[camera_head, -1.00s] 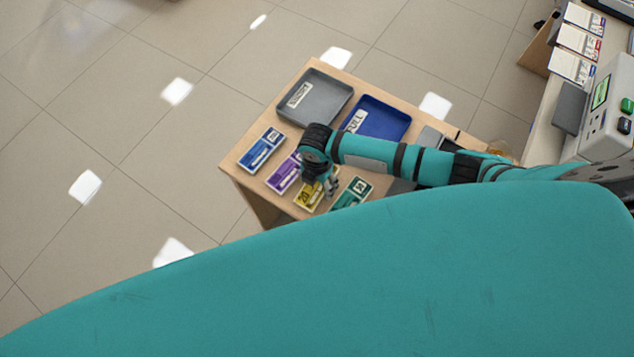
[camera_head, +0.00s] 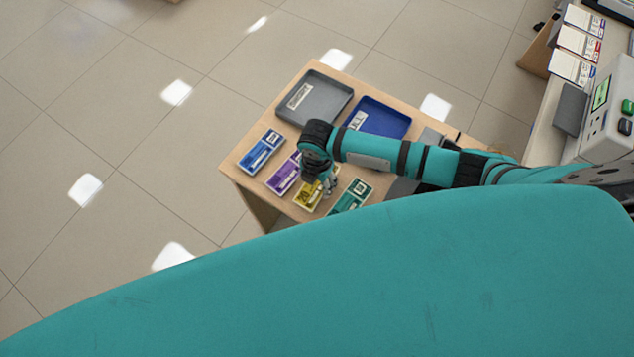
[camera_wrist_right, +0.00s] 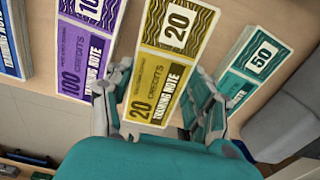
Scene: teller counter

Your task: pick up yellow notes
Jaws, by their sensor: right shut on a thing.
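The yellow notes (camera_head: 308,195), a stack marked 20, lie on the light wooden counter between the purple and green stacks. In the right wrist view the yellow notes (camera_wrist_right: 162,72) run up between my fingers. My right gripper (camera_head: 325,188) is over the stack, and in the wrist view my right gripper (camera_wrist_right: 160,95) is shut on its two long sides. The arm hides part of the stack in the head view. I cannot tell whether the stack is lifted off the counter. My left gripper is not in view.
Purple notes (camera_wrist_right: 88,45) lie close on the left and green notes (camera_wrist_right: 250,65) close on the right. Blue notes (camera_head: 261,151) lie farther left. A grey tray (camera_head: 325,92) and a blue tray (camera_head: 390,122) stand behind. A counter machine (camera_head: 612,110) is at the right.

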